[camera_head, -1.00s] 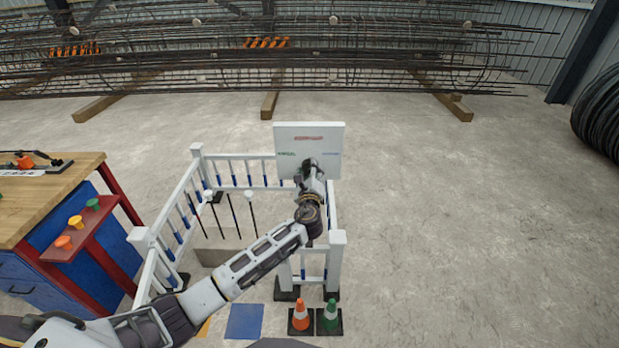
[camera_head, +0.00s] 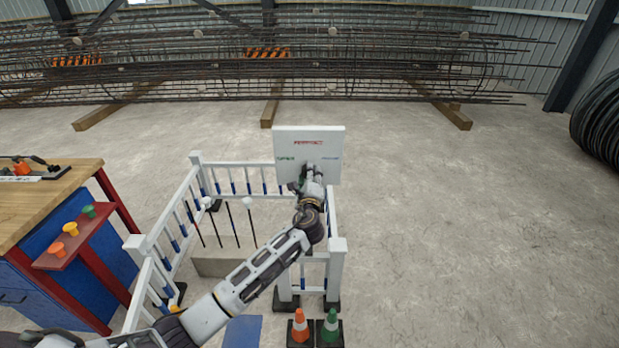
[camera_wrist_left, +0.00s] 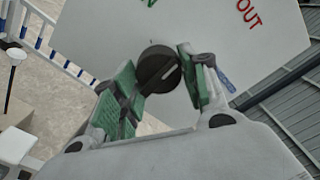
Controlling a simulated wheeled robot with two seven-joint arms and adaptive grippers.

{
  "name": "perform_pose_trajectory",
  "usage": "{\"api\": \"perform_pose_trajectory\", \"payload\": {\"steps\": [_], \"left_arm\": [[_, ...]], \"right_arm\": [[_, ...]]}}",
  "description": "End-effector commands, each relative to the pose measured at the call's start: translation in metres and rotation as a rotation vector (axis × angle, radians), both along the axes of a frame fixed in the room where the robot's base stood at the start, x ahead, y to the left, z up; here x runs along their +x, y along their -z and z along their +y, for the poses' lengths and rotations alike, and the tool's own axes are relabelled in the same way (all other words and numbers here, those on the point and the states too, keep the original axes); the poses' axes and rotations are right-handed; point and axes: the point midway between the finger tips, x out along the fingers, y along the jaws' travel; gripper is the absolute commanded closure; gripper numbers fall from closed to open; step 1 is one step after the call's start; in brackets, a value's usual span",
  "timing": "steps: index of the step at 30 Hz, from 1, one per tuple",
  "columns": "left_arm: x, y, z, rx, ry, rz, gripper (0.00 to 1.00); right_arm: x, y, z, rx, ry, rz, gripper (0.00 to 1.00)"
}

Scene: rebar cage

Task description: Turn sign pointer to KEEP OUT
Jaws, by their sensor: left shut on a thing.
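The white sign board (camera_head: 309,142) stands upright at the far right corner of the white railing. It bears a red word at the top, a green word at left and a blue word at right. In the left wrist view, the black round pointer knob (camera_wrist_left: 157,68) sits on the board, and its white mark points up and right, toward the side where red "OUT" (camera_wrist_left: 248,16) shows. My left gripper (camera_head: 310,172) is at the board's lower middle. In the wrist view its green-padded fingers (camera_wrist_left: 162,78) are shut on the knob. My right gripper is not in view.
White railings (camera_head: 337,265) enclose a space below the board, with several thin rods (camera_head: 233,222) inside. Orange (camera_head: 300,328) and green (camera_head: 331,328) cones stand at the front. A workbench (camera_head: 45,205) is at left. Open floor (camera_head: 470,220) lies at right.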

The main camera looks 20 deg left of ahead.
Motion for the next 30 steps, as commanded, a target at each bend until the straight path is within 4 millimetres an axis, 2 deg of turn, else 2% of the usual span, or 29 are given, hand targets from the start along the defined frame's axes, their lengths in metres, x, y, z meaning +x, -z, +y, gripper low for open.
{"api": "perform_pose_trajectory", "payload": {"steps": [1,5,6,12,16,20,30], "left_arm": [[0.0,0.0,0.002,0.001,-0.003,0.001,0.52],[0.0,0.0,0.001,0.001,-0.003,0.001,0.36],[0.0,0.0,0.001,0.001,-0.002,0.0,0.34],[0.0,0.0,0.0,0.001,-0.001,0.001,0.34],[0.0,0.0,0.0,0.001,0.0,0.001,0.34],[-0.003,0.001,-0.001,0.001,0.0,0.0,0.34],[-0.029,0.001,-0.008,0.001,0.0,0.002,0.34]], "right_arm": [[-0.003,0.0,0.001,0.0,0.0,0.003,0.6],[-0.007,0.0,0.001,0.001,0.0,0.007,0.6],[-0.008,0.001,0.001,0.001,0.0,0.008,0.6],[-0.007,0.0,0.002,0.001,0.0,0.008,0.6],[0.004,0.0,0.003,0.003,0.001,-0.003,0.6],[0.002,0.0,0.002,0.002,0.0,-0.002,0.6],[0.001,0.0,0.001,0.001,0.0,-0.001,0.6]]}}
